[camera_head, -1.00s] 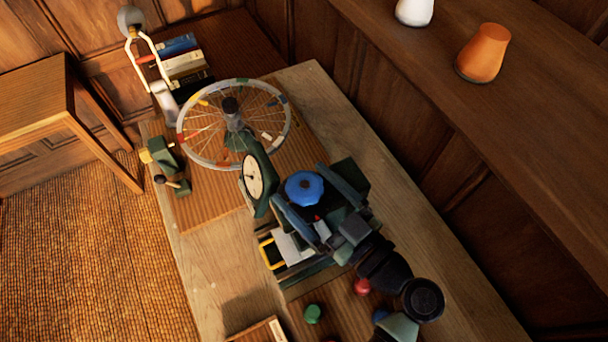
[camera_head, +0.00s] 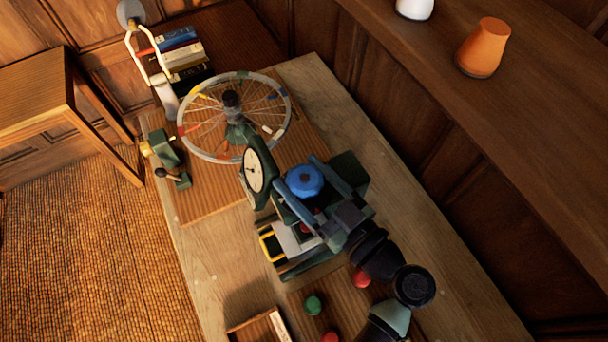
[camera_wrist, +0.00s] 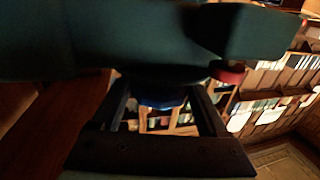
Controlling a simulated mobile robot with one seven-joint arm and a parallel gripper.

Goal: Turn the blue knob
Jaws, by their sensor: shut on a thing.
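The blue knob (camera_head: 305,180) sits on the dark green device with a round white dial (camera_head: 255,169), near the middle of the head view. My gripper (camera_head: 308,184) comes from the lower right, with one finger on each side of the knob. It is shut on the knob. In the wrist view the blue knob (camera_wrist: 160,102) shows as a strip between my two fingers, under the device's dark green body (camera_wrist: 150,40). Most of the knob is hidden there.
A spoked wheel (camera_head: 236,117) stands left of the device. A red knob (camera_head: 361,278) and a green knob (camera_head: 313,305) lie nearer the front. Books (camera_head: 178,55) and a lamp stand at the far left. The bench's right strip (camera_head: 400,185) is clear.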

